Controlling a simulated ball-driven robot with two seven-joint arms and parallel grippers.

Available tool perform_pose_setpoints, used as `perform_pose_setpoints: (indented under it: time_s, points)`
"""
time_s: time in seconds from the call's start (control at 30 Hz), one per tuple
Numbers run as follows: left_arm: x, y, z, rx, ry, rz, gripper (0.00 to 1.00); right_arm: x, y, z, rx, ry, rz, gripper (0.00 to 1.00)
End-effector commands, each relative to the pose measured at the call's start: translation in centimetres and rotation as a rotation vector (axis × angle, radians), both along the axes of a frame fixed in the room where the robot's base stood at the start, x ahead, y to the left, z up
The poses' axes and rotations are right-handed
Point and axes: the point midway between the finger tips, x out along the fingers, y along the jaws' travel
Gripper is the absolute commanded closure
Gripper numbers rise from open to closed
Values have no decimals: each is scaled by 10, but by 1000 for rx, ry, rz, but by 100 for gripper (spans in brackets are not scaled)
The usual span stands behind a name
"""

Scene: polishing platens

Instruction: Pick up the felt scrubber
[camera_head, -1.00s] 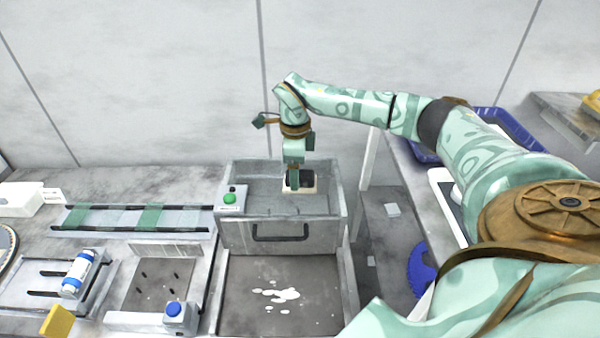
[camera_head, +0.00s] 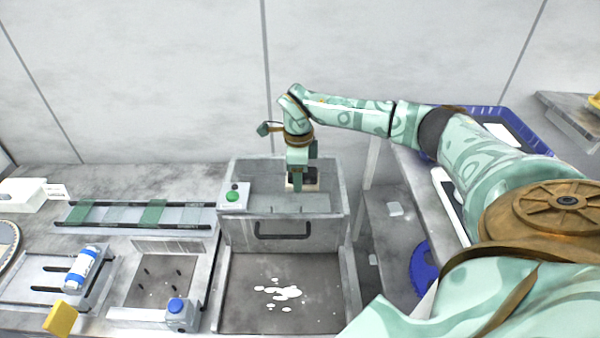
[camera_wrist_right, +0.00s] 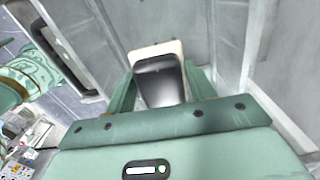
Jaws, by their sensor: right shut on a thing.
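The felt scrubber is a cream pad with a black handle. In the right wrist view its black handle (camera_wrist_right: 160,82) sits between my mint fingers, with the pale pad edge showing beyond it. My right gripper (camera_wrist_right: 160,92) is shut on the handle. In the head view my right gripper (camera_head: 299,184) points down inside the open grey box (camera_head: 235,238), near its back wall. Only a small dark and pale part of the scrubber (camera_head: 311,180) shows there. I cannot tell whether the pad touches the box floor. My left gripper is in neither view.
The box walls stand close around my right gripper. A green-button control (camera_head: 233,196) sits at the box's left rim. A grey tray with white spots (camera_head: 240,300) lies in front. A slotted rail (camera_head: 135,215) is at left, and a blue crate (camera_head: 535,140) at right.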

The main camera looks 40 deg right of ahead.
Motion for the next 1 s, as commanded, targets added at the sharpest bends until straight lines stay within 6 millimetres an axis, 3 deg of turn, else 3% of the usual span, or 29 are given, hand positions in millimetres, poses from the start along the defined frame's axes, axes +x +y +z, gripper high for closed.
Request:
perform_pose_setpoints:
  time_s: [0.2, 0.43, 0.7, 1.0]
  points:
    - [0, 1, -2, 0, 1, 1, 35, 1, 0, 33, -1, -6, 0, 72]
    - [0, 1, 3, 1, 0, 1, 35, -33, 39, 92, -1, -6, 5, 72]
    - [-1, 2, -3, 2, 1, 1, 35, -76, 89, 117, -1, -2, 3, 72]
    - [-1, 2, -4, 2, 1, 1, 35, -91, 106, 128, 0, 0, 0, 72]
